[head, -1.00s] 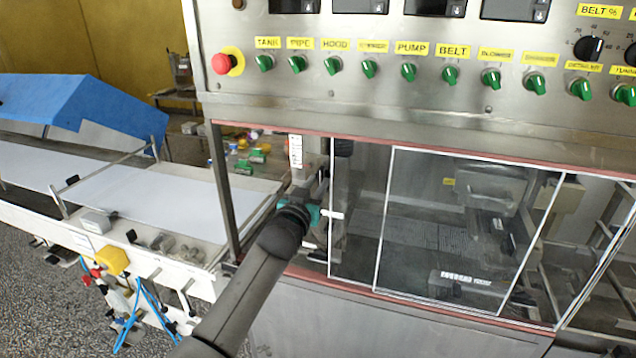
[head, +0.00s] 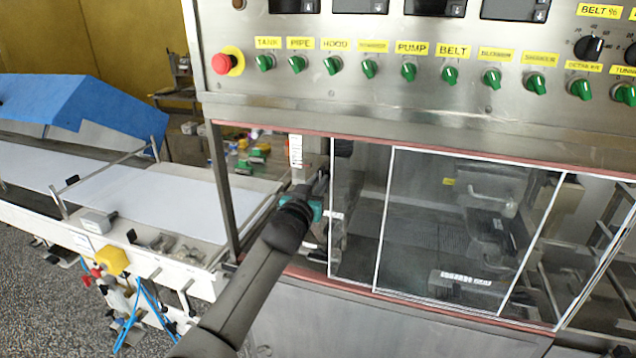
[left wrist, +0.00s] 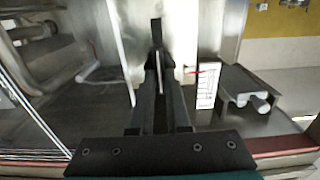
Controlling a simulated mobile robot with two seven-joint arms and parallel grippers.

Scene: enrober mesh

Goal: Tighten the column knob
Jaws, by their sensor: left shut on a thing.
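My left gripper (head: 322,178) reaches into the open left end of the machine, beside the steel column with a white scale label (head: 295,151). In the left wrist view the two dark fingers (left wrist: 158,62) are close together and shut on a narrow black piece, which I take to be the column knob (left wrist: 156,28). The fingers hide much of it. The scale label (left wrist: 207,87) stands just right of the fingers there. In the head view my gripper covers the held part. My right gripper is in neither view.
A clear, white-edged panel (head: 385,230) is close to the right of my gripper. The control panel (head: 420,85) with green switches and a red stop button (head: 222,64) overhangs above. A white conveyor belt (head: 170,200) runs to the left.

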